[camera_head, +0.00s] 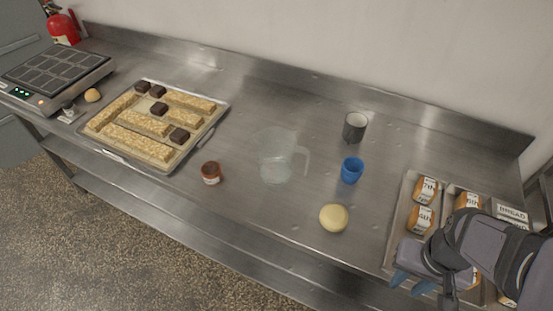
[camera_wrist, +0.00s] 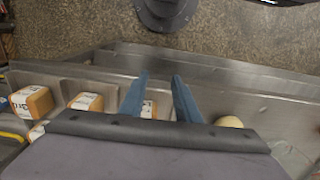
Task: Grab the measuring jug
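The measuring jug (camera_head: 277,158) is clear and see-through. It stands on the steel counter near the middle of the head view, with its handle towards the right. My gripper (camera_head: 413,284) is at the lower right, over the front edge of the bread tray and well apart from the jug. In the wrist view its two blue fingers (camera_wrist: 160,98) stand apart with a gap between them, and nothing is held in them.
A blue cup (camera_head: 352,170), a dark grey mug (camera_head: 355,127) and a pale dough ball (camera_head: 333,218) stand right of the jug. A brown-labelled jar (camera_head: 211,172) stands left. The bread tray (camera_head: 399,222) is at right, a baking tray (camera_head: 209,133) at left. Counter behind the jug is clear.

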